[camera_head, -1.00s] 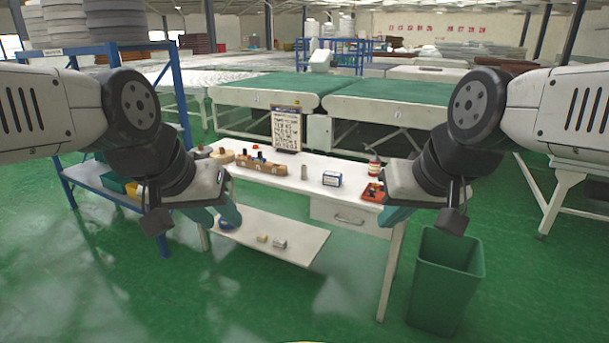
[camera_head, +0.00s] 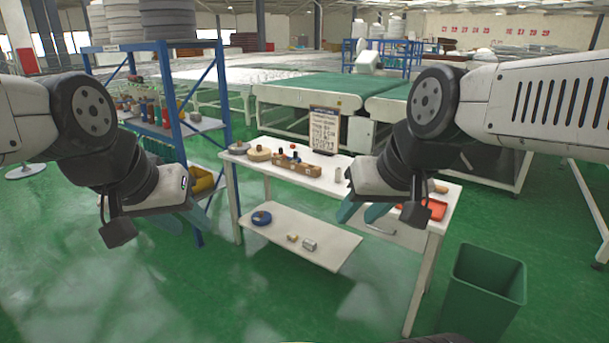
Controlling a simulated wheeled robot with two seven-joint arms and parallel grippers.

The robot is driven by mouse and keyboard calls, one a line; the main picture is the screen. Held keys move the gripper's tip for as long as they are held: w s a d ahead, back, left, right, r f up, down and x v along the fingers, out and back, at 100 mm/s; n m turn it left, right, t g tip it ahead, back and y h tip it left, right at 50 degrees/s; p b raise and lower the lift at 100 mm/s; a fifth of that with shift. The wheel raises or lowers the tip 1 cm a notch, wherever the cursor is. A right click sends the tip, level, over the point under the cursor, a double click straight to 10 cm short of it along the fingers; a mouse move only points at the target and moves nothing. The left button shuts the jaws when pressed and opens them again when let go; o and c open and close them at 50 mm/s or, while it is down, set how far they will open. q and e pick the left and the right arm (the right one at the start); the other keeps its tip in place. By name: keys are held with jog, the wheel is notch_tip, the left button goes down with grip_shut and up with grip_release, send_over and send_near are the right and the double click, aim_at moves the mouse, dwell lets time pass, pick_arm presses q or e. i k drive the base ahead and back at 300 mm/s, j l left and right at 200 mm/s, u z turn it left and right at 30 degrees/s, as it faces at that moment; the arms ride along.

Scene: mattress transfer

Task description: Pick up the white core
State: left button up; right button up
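I cannot tell for sure which thing is the white core. A small pale cylinder (camera_head: 309,245) lies on the lower shelf (camera_head: 330,254) of the white table, beside a small tan piece (camera_head: 292,238). Another small pale cylinder (camera_head: 338,174) stands on the white tabletop (camera_head: 268,146). My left gripper (camera_head: 200,208) hangs left of the table, in front of the blue rack; its teal fingers look parted and hold nothing visible. My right gripper (camera_head: 362,212) is in front of the table's right part, teal fingers apart and empty, and my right arm hides part of the tabletop.
A blue rack (camera_head: 178,115) with bottles and bins stands at the left. A green bin (camera_head: 485,290) stands at the right. A red tray (camera_head: 433,207), wooden holder (camera_head: 298,165) and sign (camera_head: 324,130) are on the table. Green floor (camera_head: 180,290) in front is clear.

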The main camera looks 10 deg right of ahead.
aim_at(337, 174)
jog(key=i+l+u, duration=0.35)
jog(key=l+u, duration=0.15)
jog(key=i+l+u, duration=0.1)
jog(key=l+u, duration=0.15)
jog(key=i+l, duration=0.1)
jog(key=l, duration=0.3)
jog(key=i+l, duration=0.15)
jog(key=l, duration=0.2)
jog(key=i+l+u, duration=0.1)
jog(key=l, duration=0.3)
jog(key=i+l, duration=0.1)
jog(key=l, duration=0.25)
jog(key=i+l, duration=0.15)
jog(key=l, duration=0.25)
jog(key=i+l+u, duration=0.1)
jog(key=l, duration=0.3)
